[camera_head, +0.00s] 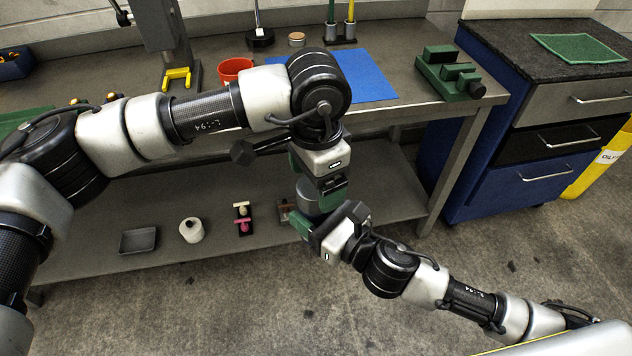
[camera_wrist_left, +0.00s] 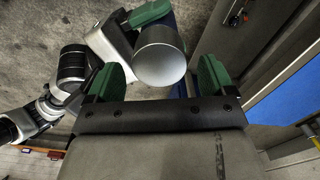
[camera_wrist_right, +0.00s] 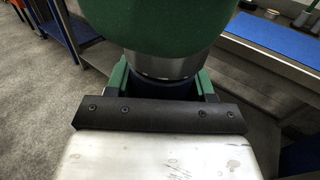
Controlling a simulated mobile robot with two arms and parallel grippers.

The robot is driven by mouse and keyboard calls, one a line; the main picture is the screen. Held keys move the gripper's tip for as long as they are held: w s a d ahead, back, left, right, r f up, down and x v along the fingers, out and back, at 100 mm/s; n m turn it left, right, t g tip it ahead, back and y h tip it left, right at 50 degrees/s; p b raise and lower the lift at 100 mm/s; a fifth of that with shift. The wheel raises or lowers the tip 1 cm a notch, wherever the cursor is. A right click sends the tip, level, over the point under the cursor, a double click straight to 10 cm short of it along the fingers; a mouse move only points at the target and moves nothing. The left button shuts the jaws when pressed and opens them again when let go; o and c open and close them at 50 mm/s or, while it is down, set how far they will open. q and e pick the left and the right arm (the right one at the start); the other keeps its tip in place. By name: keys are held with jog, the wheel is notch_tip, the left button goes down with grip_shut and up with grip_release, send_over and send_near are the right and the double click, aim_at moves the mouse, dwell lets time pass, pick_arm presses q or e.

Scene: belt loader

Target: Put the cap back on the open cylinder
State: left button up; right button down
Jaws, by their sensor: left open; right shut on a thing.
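A cylinder (camera_head: 316,199) is held upright or nearly so in the middle of the head view. My right gripper (camera_head: 313,222) is shut on its dark blue body, which shows between the green fingers in the right wrist view (camera_wrist_right: 160,90). A grey metal cap (camera_wrist_left: 161,58) with a smooth flat face covers the cylinder's end in the left wrist view. Its grey rim shows in the right wrist view (camera_wrist_right: 165,65). My left gripper (camera_wrist_left: 160,80) is open, with the cap's face between and beyond its fingers. Whether the fingers touch it I cannot tell.
The workbench (camera_head: 405,68) carries a blue mat (camera_head: 365,75), a red container (camera_head: 234,70) and a green fixture (camera_head: 450,75). The lower shelf (camera_head: 275,235) holds a grey tray (camera_head: 139,240), a white round piece (camera_head: 191,230) and small parts. A blue drawer cabinet (camera_head: 478,160) stands right.

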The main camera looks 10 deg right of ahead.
pick_arm(q)
notch_tip(320, 180, up, 3)
jog(key=shift+f, duration=0.1)
jog(key=shift+c, duration=0.5)
